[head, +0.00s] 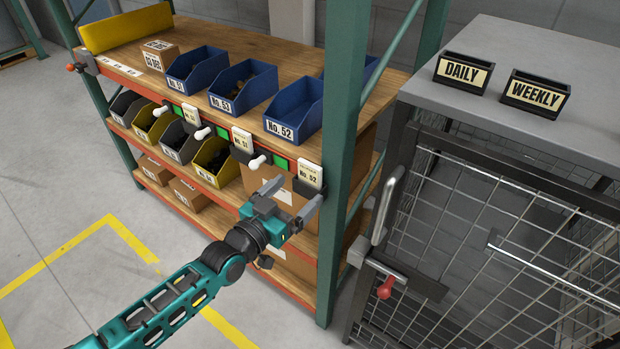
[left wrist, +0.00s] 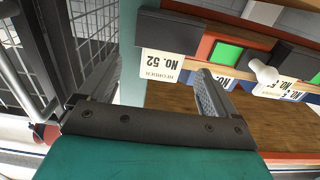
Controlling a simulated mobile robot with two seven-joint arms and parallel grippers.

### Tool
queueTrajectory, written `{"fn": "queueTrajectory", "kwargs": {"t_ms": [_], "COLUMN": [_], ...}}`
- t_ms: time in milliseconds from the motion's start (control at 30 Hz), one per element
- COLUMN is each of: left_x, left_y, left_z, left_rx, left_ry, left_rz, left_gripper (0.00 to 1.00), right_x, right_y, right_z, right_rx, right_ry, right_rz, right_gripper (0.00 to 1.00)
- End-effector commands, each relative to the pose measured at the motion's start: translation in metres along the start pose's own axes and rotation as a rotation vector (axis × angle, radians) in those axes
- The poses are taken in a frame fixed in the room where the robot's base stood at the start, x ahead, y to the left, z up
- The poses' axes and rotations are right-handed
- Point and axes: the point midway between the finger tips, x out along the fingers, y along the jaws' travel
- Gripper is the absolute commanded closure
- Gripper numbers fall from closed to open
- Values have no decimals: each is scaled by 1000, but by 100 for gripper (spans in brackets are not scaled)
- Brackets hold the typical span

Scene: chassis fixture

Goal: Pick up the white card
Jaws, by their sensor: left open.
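A white card (head: 310,174) marked No. 52 stands in a black holder (head: 307,189) on the shelf's front rail, near the green upright. In the left wrist view the same card (left wrist: 162,66) appears upside down, between the fingers in the picture, its holder (left wrist: 180,33) above it. My left gripper (head: 291,196) is open and empty, just in front of and below the card; I see no contact. Other white cards are in holders farther left, No. 51 (head: 242,138) and one more (head: 191,115). My right gripper is not in view.
Blue bins (head: 294,108) stand on the top shelf. A white knob (head: 257,161) and green light (head: 281,162) sit beside the card. The green upright (head: 342,130) and mesh cage (head: 480,220) with handle (head: 387,205) are close on the right. Floor at left is clear.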

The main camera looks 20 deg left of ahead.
Motion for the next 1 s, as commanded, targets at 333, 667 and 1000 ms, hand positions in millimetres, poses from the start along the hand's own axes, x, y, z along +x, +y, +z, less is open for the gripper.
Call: {"fn": "queueTrajectory", "kwargs": {"t_ms": [333, 667, 1000], "left_x": [39, 39, 39], "left_y": [-4, -4, -4], "left_z": [-4, -4, -4], "left_rx": [0, 0, 0], "left_ry": [0, 0, 0], "left_rz": [0, 0, 0], "left_gripper": [8, 19, 52], "right_x": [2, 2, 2], "right_y": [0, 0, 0], "right_z": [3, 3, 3], "right_rx": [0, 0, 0], "right_ry": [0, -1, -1], "right_rz": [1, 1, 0], "right_gripper": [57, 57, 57]}}
